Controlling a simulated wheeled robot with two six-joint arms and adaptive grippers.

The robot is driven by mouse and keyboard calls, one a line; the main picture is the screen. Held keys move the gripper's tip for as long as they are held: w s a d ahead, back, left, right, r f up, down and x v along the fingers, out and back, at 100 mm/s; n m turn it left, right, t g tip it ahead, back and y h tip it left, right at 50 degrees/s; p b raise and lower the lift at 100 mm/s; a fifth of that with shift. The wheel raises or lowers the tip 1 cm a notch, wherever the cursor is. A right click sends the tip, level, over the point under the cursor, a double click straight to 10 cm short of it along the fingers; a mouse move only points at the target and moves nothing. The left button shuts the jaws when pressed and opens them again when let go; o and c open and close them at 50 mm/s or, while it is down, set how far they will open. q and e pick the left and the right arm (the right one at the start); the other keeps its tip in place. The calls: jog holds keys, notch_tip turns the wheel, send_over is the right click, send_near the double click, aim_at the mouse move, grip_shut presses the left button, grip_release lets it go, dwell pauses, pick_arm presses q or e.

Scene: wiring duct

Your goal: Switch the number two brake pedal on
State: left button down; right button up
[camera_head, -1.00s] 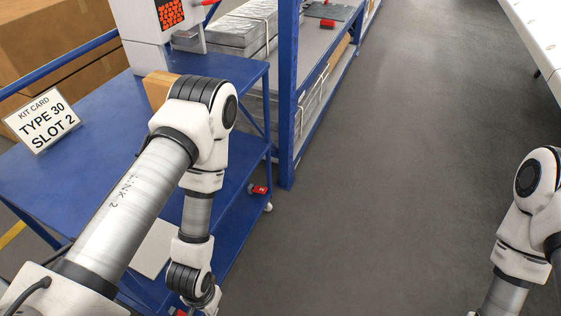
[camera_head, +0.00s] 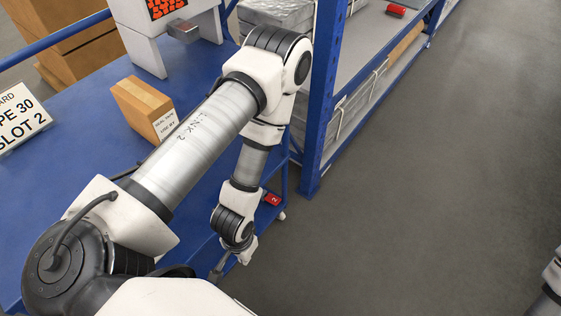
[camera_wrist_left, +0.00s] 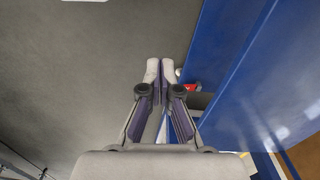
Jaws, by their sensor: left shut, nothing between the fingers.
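A small red pedal marked 2 (camera_head: 272,199) sits low at the blue cart's near right corner, close to a caster wheel. A red piece, likely this pedal (camera_wrist_left: 191,88), shows in the left wrist view just right of the fingers, partly hidden by them. My left gripper (camera_wrist_left: 160,72) is shut and empty, its fingertips together. In the head view my left gripper (camera_head: 219,271) hangs below the wrist, lower left of the pedal, small and partly hidden. It looks apart from the pedal. My right gripper is out of view; only a bit of the right arm shows.
A blue rack post (camera_head: 318,100) stands just right of the cart. The grey floor (camera_head: 430,190) on the right is clear.

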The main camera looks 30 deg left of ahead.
pick_arm(q)
jog(key=w+a+f+y+b, duration=0.1)
jog(key=w+f+b, duration=0.1)
jog(key=f+b, duration=1.75)
jog(key=w+a+f+b, duration=0.1)
jog(key=a+f+b, duration=0.1)
jog(key=f+b, duration=1.7)
jog(key=w+a+r+n+t+y+p, duration=0.1)
jog(key=w+a+n+y, duration=0.3)
jog(key=w, duration=0.4)
jog(key=w+a+r+n+t+y+p, duration=0.1)
jog(key=w+a+n+y, duration=0.15)
jog(key=w+a, duration=0.5)
jog(key=w+d+r+n, duration=0.1)
jog(key=w+r+n, duration=0.2)
jog(key=w, duration=0.3)
jog(key=w+d+r+n+g, duration=0.1)
jog(key=w+d+r+n, duration=0.1)
jog(key=w, duration=0.4)
jog(key=w+d+r+n, duration=0.2)
jog(key=w+r+n, duration=0.2)
jog(key=w, duration=0.3)
jog(key=shift+n+h, duration=0.45)
jog(key=shift+n, duration=0.2)
jog(key=shift+f, duration=0.15)
